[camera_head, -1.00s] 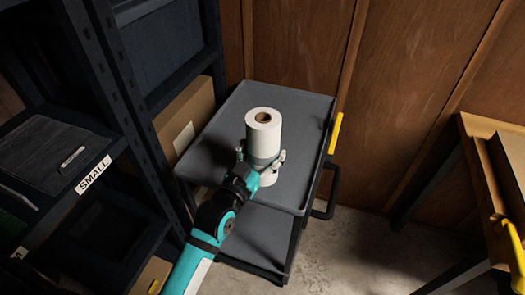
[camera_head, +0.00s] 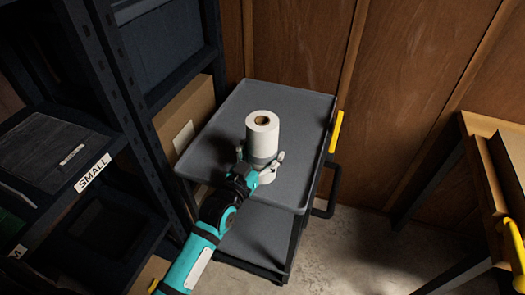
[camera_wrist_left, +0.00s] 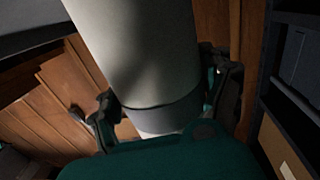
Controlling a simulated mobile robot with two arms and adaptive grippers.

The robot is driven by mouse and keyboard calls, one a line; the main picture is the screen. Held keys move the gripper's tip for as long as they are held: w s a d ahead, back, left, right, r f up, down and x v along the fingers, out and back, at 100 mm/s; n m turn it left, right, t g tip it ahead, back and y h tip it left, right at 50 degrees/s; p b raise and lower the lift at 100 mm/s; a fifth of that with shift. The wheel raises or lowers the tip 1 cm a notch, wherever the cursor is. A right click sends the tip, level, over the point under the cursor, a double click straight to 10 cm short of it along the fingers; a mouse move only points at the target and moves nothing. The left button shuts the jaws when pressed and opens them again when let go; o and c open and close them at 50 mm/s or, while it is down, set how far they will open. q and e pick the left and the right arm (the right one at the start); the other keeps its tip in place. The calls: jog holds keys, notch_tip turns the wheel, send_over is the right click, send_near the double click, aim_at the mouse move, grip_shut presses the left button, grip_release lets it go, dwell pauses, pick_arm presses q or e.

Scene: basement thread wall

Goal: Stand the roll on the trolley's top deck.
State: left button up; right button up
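The roll (camera_head: 263,138) is white with a brown core hole in its top end. It is upright over the top deck (camera_head: 225,145) of the grey trolley. In the head view, my left gripper (camera_head: 261,160) has its fingers on both sides of the roll's lower part and appears shut on it. In the left wrist view, the roll (camera_wrist_left: 145,50) fills the middle, with a grey band between the fingers (camera_wrist_left: 165,108). The gripper hides the roll's lower end, so I cannot tell whether it touches the deck. My right gripper is not in view.
A dark shelf rack (camera_head: 125,100) with a SMALL label and a cardboard box (camera_head: 185,118) stand close to the left of the trolley. A wooden wall (camera_head: 420,90) is behind. The trolley has a yellow part (camera_head: 336,132) on its right. The deck around the roll is bare.

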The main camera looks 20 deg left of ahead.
pick_arm(q)
jog(key=o, duration=0.3)
jog(key=shift+r, duration=0.15)
jog(key=shift+s+p, duration=0.25)
jog(key=shift+p, duration=0.05)
jog(key=shift+s+a+p, duration=0.35)
jog(key=shift+s+p, duration=0.3)
jog(key=shift+s, duration=1.25)
jog(key=shift+s+a+p, duration=0.3)
jog(key=shift+s+p, duration=0.4)
jog(key=shift+s, duration=1.15)
jog(key=shift+s+a+p, duration=0.35)
jog(key=shift+s+p, duration=0.3)
jog(key=shift+s, duration=1.25)
